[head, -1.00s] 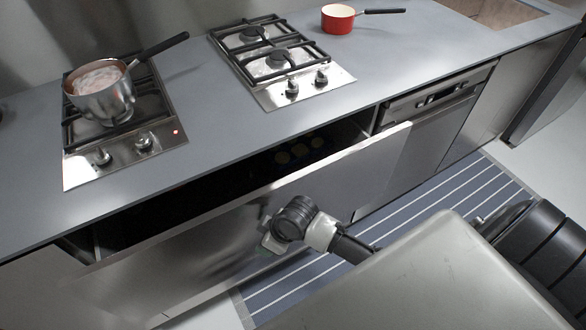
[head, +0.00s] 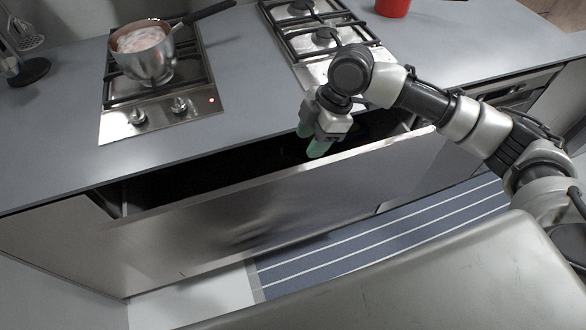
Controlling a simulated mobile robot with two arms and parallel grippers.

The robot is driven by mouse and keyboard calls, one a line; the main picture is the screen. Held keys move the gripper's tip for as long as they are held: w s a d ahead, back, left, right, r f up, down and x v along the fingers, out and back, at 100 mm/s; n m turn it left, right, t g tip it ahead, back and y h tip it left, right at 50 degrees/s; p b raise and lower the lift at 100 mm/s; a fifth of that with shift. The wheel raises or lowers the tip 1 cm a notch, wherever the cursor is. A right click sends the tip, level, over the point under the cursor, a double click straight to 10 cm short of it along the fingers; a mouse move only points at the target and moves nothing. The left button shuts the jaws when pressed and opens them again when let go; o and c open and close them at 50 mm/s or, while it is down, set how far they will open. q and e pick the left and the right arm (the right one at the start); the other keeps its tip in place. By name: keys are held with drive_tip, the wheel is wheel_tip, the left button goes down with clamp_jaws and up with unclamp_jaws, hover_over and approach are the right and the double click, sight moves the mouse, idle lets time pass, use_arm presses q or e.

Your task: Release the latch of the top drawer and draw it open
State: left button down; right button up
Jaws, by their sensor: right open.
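The wide top drawer (head: 250,205) under the counter stands partly open in the head view, its metal front pulled out from the cabinet. A dark gap shows its shadowed interior behind the front's upper edge. My right gripper (head: 310,143) is open above the right part of this opening, its green-tipped fingers pointing down, near the drawer front's top edge. I see nothing held in it. I cannot make out a latch. My left gripper is not in view.
A pot (head: 143,52) with reddish contents stands on the left hob (head: 118,123). A second hob (head: 318,68) is partly behind my right arm. A red pan (head: 392,8) is at the back. A striped runner (head: 350,247) lies on the floor.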

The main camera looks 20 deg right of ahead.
sight(293, 170)
drive_tip(key=x, duration=1)
drive_tip(key=shift+a+f, duration=0.25)
drive_tip(key=shift+f, duration=0.05)
drive_tip(key=shift+c, duration=0.5)
clamp_jaws()
